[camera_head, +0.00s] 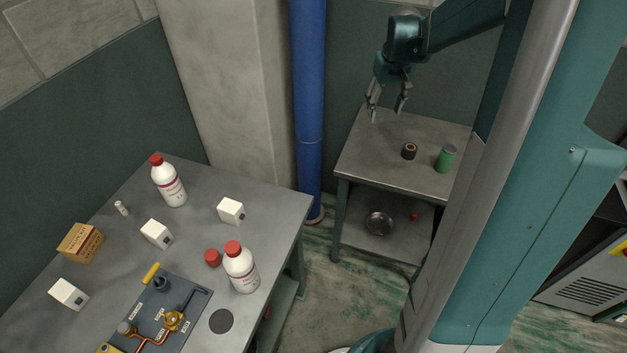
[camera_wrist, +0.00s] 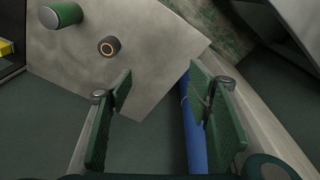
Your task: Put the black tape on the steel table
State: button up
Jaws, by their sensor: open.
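The black tape is a small dark roll (camera_head: 408,151) with a tan core. It rests on the small grey metal table (camera_head: 385,165) at the right, and it also shows in the wrist view (camera_wrist: 110,46). My gripper (camera_head: 385,110) is open and empty above the back left part of that table, apart from the tape. In the wrist view its two green-padded fingers (camera_wrist: 161,98) stand wide apart, with the tape beyond them, up and to the left. A larger grey metal table (camera_head: 195,215) stands at the left.
A green can (camera_head: 445,158) stands right of the tape. A blue pipe (camera_head: 308,90) rises between the tables. The large table holds bottles (camera_head: 240,268), white boxes (camera_head: 231,210), a carton (camera_head: 81,242), a fittings board (camera_head: 165,312) and a flat dark disc (camera_head: 221,321). A bowl (camera_head: 379,223) sits on the lower shelf.

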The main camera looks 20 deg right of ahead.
jog(key=s+a+r+n+t, duration=0.1)
jog(key=s+a+r, duration=0.3)
jog(key=a, duration=0.5)
jog(key=s+a+r+t, duration=0.2)
jog(key=s+a, duration=0.3)
jog(key=a, duration=0.5)
jog(key=s+a+r+n+t, duration=0.1)
jog(key=s+a+r, duration=0.3)
jog(key=a, duration=0.5)
jog(key=s+a+f+t, duration=0.1)
jog(key=s+a+f, duration=0.2)
jog(key=s+a, duration=0.6)
jog(key=shift+s+f+n+t+y, duration=0.3)
jog(key=shift+s+y, duration=0.1)
jog(key=shift+s, duration=0.55)
